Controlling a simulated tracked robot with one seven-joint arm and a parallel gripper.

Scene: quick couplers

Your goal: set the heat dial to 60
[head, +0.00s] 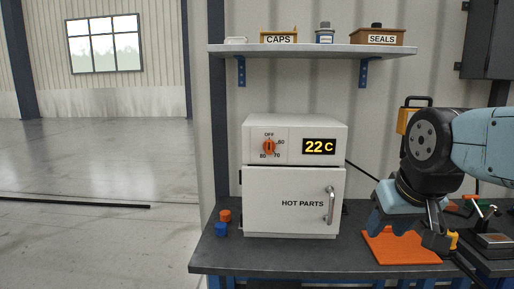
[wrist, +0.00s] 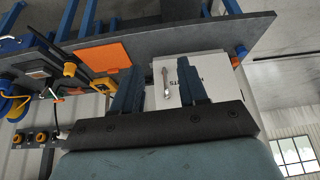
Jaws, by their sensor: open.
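The orange heat dial (head: 269,147) sits on the upper front of a white oven (head: 258,216), with marks OFF, 60, 70 and 80 around it. Its pointer looks roughly upright, toward OFF, but it is small. The display (head: 319,147) beside it reads 22 C. My gripper (head: 408,234) is open and empty, to the right of the oven and lower than the dial, over the bench. In the wrist view, the oven's door handle (wrist: 166,82) shows between the fingers of my gripper (wrist: 158,76). The dial cannot be made out there.
The oven door, marked HOT PARTS, is shut. An orange mat (head: 393,252) lies on the dark bench (head: 280,257) below my gripper, with tools at the right. A shelf (head: 300,49) with boxes hangs above.

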